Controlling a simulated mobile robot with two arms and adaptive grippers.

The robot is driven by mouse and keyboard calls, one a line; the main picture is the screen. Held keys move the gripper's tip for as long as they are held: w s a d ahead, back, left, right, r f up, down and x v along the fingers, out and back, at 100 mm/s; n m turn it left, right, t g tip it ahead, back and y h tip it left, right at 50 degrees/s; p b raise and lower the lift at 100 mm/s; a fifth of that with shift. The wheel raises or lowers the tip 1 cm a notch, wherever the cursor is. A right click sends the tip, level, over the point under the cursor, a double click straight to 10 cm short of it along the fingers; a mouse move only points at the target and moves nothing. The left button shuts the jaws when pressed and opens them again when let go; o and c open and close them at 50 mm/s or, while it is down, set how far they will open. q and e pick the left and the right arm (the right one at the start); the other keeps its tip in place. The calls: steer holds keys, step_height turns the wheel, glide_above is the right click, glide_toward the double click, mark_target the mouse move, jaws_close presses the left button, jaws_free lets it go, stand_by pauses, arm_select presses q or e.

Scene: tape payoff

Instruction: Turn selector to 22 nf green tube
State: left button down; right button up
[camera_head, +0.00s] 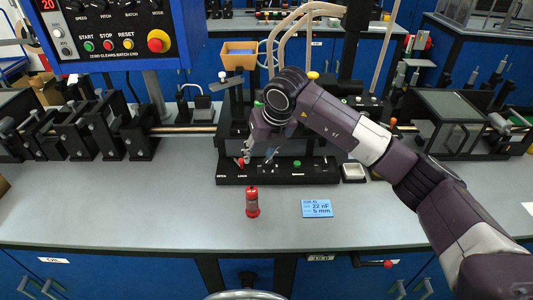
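My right gripper (258,152) reaches in from the right over a black fixture base (262,179). Its fingers look spread apart, with nothing clearly seen between them. A small red-tipped lever (241,162) stands by the left finger, near white labels that seem to read OPEN and LOCK. A small green part (297,163) shows on the base to the right of the gripper. I cannot tell which part is the selector; the gripper and arm hide some of the fixture. A blue card (317,208) reads 22 nF, 5 mm. My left gripper is not in view.
A small white tray (353,172) is to the right. A control panel (110,30) hangs at upper left. The table's front left is clear.

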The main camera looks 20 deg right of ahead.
mark_target(269, 162)
steer(key=shift+m+h, duration=0.3)
steer(key=shift+h, duration=0.4)
steer(key=w+d+f, duration=0.1)
steer(key=f, duration=0.1)
steer(key=w+d+f+p, duration=0.1)
steer(key=f, duration=0.1)
steer(key=w+d+f, duration=0.1)
steer(key=f, duration=0.1)
steer(key=shift+w+d+p, duration=0.3)
steer(key=shift+d+p, duration=0.05)
steer(key=shift+d, duration=0.05)
